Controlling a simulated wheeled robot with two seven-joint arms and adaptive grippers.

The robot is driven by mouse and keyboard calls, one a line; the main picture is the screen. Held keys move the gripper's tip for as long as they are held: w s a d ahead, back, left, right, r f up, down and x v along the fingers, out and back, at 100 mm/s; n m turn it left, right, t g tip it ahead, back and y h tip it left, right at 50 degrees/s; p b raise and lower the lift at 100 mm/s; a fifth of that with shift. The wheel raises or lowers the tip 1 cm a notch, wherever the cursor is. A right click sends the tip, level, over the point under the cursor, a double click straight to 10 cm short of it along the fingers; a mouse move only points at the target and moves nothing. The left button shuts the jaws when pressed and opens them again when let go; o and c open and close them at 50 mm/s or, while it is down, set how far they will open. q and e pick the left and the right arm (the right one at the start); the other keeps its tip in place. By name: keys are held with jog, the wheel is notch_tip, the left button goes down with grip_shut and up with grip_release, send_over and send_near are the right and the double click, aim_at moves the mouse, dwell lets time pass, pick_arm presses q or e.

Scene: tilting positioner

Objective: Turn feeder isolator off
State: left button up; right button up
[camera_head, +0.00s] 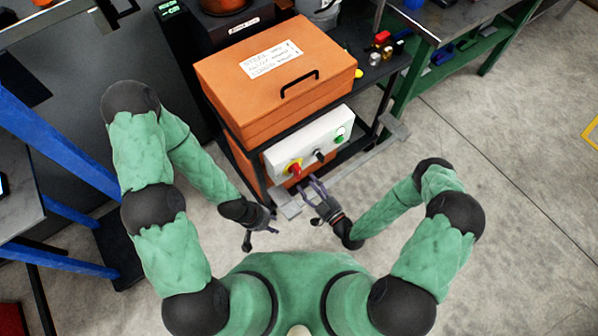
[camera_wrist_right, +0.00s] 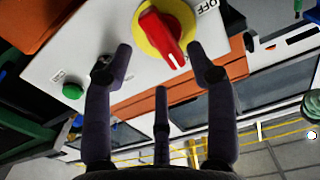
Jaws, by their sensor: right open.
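The feeder isolator is a red rotary handle on a yellow round plate (camera_head: 294,168), at the left end of a white control panel (camera_head: 307,146). In the right wrist view the red handle (camera_wrist_right: 162,38) points down and slightly right, and an OFF label (camera_wrist_right: 207,6) sits at the plate's right. My right gripper (camera_head: 310,185) is open just in front of the panel. In its wrist view the fingertips (camera_wrist_right: 160,62) are spread to either side below the handle, with no visible grip on it. My left gripper (camera_head: 262,232) is empty, low and left of the panel, fingers spread.
The panel also carries a black knob (camera_head: 319,156) and a green button (camera_head: 339,138). An orange box (camera_head: 270,75) with a black handle sits above it on a dark cart. A grey bar (camera_head: 365,160) runs along the cart's front. The floor (camera_head: 490,200) at right is clear.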

aim_at(301, 175)
jog(key=shift+b+x, duration=0.4)
jog(key=shift+x, duration=3.05)
grip_shut()
